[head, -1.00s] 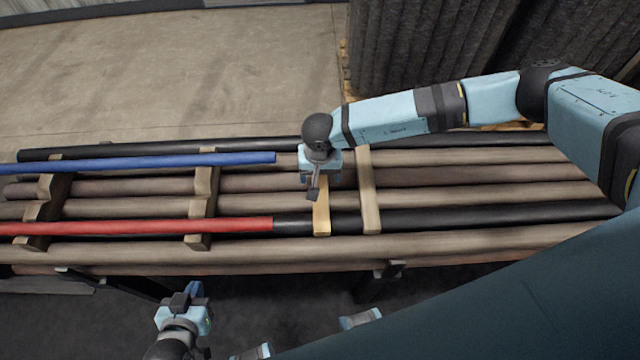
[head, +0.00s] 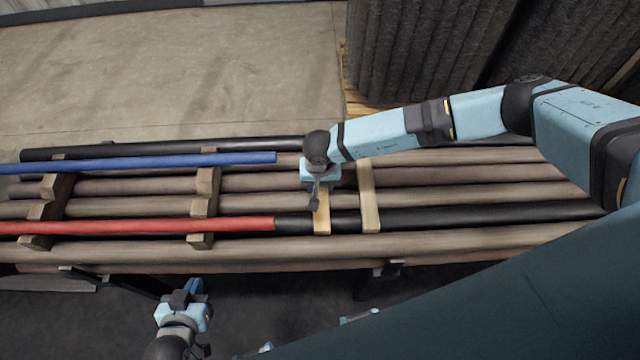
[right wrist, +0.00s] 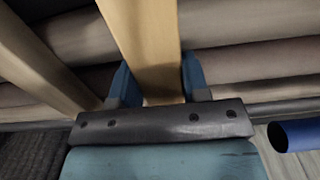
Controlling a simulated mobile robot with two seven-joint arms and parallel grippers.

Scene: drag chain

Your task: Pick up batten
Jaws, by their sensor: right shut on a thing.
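A light wooden batten (head: 321,221) lies across the brown poles in the head view, near the middle of the rack. My right gripper (head: 316,190) is over its far part and shut on it. In the right wrist view the batten (right wrist: 147,40) runs between the two blue fingers of my right gripper (right wrist: 155,85), which touch or nearly touch its sides. The batten's end under the gripper is hidden. My left gripper (head: 188,290) is in front of the rack at the lower left, away from the batten; its finger gap is not clear.
A second batten (head: 369,195) lies just right of the first. Notched wooden battens (head: 205,190) lie further left. A blue pole (head: 140,163) and a red pole (head: 130,226) end near the middle. Dark rolls stand behind the rack.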

